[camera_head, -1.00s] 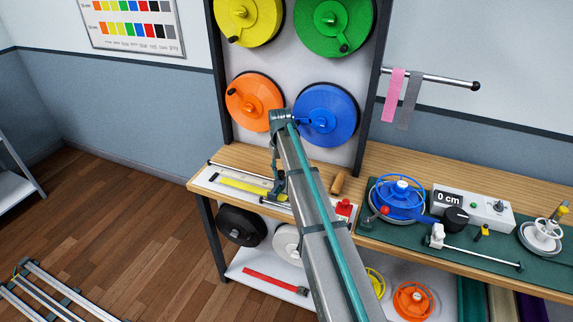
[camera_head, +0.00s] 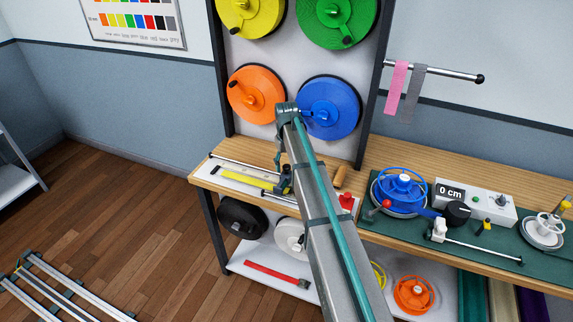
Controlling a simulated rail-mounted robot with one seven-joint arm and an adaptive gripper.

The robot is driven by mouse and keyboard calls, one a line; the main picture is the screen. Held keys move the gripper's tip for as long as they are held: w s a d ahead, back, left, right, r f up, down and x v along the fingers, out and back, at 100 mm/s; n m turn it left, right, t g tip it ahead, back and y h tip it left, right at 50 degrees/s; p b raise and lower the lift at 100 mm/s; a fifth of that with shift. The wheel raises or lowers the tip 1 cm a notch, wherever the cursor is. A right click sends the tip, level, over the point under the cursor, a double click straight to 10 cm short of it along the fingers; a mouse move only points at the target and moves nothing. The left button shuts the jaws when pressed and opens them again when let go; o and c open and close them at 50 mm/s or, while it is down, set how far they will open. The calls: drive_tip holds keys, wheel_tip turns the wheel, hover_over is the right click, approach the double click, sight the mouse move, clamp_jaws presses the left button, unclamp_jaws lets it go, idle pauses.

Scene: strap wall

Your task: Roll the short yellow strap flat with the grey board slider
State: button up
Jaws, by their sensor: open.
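The short yellow strap (camera_head: 243,179) lies lengthwise on a white board (camera_head: 212,178) on the wooden bench, left of my arm. My gripper (camera_head: 279,163) is open and hangs over the right part of the board, beyond the strap's middle. It is small, and my own arm partly covers it. A small dark block (camera_head: 285,184) sits just below the gripper at the strap's right end. I cannot tell whether it is the grey board slider or whether the gripper touches it. The strap's right end is hidden behind it.
A wooden-handled tool (camera_head: 339,178) and a red block (camera_head: 346,201) lie right of my arm. A blue reel (camera_head: 400,190) and a meter box (camera_head: 475,203) stand on the green mat. Large strap discs, including a blue one (camera_head: 333,107), hang close behind the gripper.

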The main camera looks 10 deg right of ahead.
drive_tip(key=shift+r, duration=0.15)
wheel_tip(320, 180, up, 12)
idle(0.5)
drive_tip(key=shift+s+f, duration=0.1)
drive_tip(key=shift+f, duration=0.1)
